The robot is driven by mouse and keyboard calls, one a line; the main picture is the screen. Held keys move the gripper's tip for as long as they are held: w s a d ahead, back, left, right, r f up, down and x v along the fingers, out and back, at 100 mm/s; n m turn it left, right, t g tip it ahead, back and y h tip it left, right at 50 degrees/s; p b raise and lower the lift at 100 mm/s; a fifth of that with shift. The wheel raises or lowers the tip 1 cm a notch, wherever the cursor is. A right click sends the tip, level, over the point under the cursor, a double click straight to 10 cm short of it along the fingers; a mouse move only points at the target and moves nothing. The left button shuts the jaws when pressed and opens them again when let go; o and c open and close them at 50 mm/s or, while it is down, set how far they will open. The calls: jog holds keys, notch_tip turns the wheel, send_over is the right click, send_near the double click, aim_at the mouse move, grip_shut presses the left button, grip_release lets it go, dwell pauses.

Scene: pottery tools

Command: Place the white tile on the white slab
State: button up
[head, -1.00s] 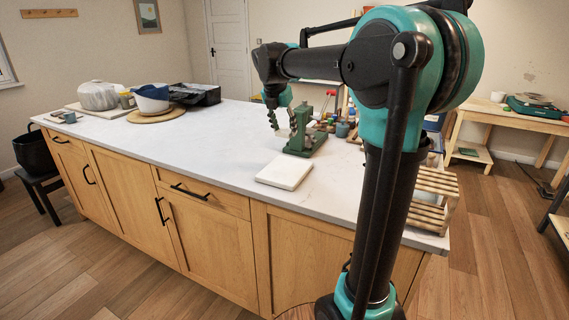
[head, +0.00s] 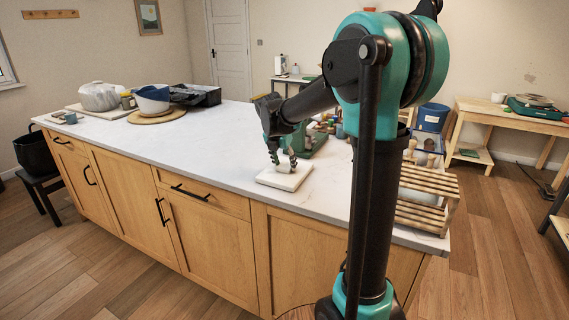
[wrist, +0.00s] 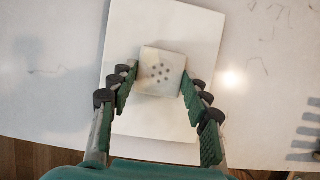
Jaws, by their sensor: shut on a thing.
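The white slab (head: 268,180) lies flat near the front edge of the counter; it also shows in the wrist view (wrist: 150,18) as a large pale rectangle. The white tile (wrist: 162,72), a small square with a cluster of dark dots, is between the fingers of my gripper (wrist: 159,86), over the slab's outline. My gripper (head: 283,164) points down over the slab in the head view and is shut on the tile. The fingers mostly hide the tile there. I cannot tell whether the tile touches the slab.
A green device (head: 312,144) stands just behind the slab. A slatted wooden rack (head: 425,198) is at the counter's right end. A bowl (head: 152,98) and a dark tray (head: 196,95) sit far left. The counter (head: 195,145) left of the slab is clear.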

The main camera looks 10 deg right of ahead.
jog(key=o, duration=1.2)
jog(key=shift+f, duration=0.1)
jog(key=v, duration=1.2)
jog(key=shift+r, duration=0.2)
